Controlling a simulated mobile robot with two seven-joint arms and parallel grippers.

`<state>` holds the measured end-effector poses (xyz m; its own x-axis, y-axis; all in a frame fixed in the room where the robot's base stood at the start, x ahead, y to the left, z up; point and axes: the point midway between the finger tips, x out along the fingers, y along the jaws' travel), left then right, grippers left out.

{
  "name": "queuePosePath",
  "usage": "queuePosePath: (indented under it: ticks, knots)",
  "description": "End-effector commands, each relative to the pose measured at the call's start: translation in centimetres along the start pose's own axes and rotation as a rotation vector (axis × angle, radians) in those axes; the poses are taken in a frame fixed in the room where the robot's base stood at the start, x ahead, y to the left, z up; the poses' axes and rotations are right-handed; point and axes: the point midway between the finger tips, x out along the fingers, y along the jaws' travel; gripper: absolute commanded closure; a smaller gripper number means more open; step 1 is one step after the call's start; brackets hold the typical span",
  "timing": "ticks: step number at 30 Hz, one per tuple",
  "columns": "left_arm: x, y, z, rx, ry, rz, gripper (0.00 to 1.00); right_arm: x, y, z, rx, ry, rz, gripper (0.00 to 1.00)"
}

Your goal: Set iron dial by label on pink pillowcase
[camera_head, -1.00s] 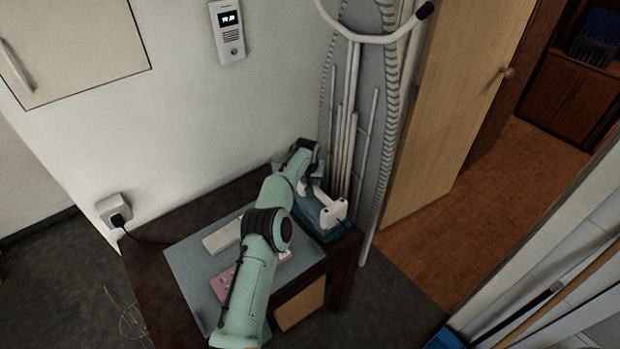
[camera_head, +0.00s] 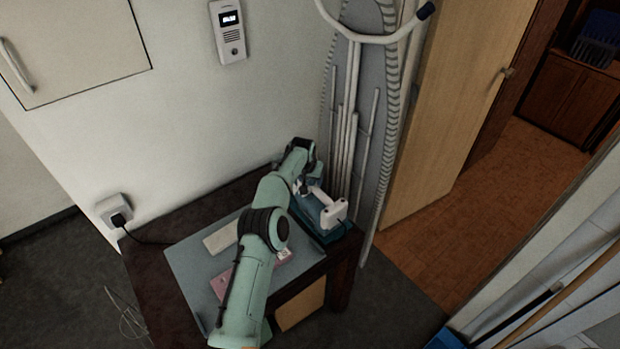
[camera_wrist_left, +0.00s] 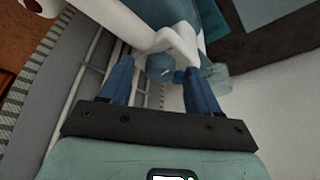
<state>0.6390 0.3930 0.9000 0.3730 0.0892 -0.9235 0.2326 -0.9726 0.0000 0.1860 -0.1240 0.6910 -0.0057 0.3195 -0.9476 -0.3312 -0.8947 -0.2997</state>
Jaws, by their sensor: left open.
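The iron (camera_head: 331,212), white with a teal lower part, stands at the right end of the dark table. In the left wrist view, its white body (camera_wrist_left: 176,42) fills the upper middle, with a round blue-grey dial (camera_wrist_left: 160,68) on it. My left gripper (camera_wrist_left: 158,78) is open, one blue finger on each side of the dial; I cannot tell whether they touch it. In the head view, this gripper (camera_head: 303,184) is at the iron's upper left. The pink pillowcase (camera_head: 283,256) lies on the grey mat, partly hidden under my left arm; its label is unreadable. My right gripper is out of view.
The grey mat (camera_head: 190,262) covers much of the table (camera_head: 150,240). A pale folded cloth (camera_head: 221,238) lies on it. An ironing board (camera_head: 372,130) leans upright behind the iron, close to my gripper. A plug and socket (camera_head: 117,212) are on the left wall.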

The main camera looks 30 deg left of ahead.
Motion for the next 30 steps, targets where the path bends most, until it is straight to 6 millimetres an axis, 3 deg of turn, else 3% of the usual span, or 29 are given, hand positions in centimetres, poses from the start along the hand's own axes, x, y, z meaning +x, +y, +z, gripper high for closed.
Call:
queuePosePath:
  ticks: [5, 15, 21, 30]
  knots:
    - [-1.4, 0.0, 0.1, 0.001, 0.001, -0.001, 0.38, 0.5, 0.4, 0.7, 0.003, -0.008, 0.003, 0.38]
    - [-8.7, 0.0, 0.1, 0.0, 0.002, 0.0, 0.38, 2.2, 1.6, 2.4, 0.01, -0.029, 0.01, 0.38]
    - [-12.0, 0.0, 0.0, 0.0, 0.001, -0.001, 0.38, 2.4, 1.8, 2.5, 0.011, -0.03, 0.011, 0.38]
    - [-13.4, 0.0, 0.0, 0.0, 0.0, 0.0, 0.38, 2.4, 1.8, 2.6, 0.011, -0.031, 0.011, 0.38]
